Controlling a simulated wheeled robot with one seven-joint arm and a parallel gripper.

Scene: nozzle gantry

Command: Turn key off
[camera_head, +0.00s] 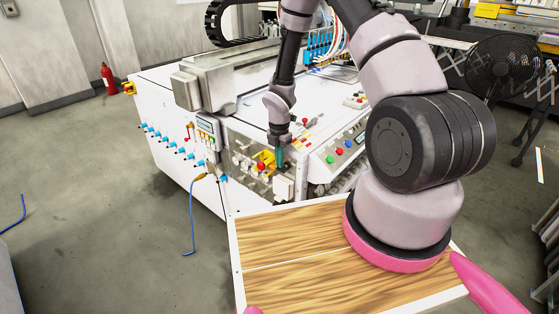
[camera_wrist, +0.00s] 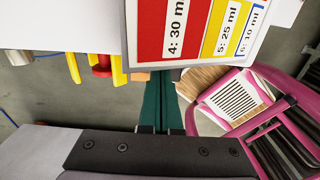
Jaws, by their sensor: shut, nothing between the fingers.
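My gripper (camera_head: 281,158) is at the front corner of the white machine (camera_head: 207,140), close to the small controls on its front face. Its two dark green fingers are pressed together in the wrist view (camera_wrist: 162,90), with nothing between them. A yellow and red control (camera_head: 264,160) is just left of the fingers. In the wrist view, red and yellow parts (camera_wrist: 110,68) stick out left of the fingertips. I cannot make out a key for certain; the controls are small and the gripper partly hides them.
A labelled board (camera_wrist: 215,25) with red and yellow fields is just beyond the fingertips. A sloped panel (camera_head: 342,150) with coloured buttons is right of the gripper. A wooden top (camera_head: 290,240) lies in front. A blue cable (camera_head: 190,215) hangs at the left.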

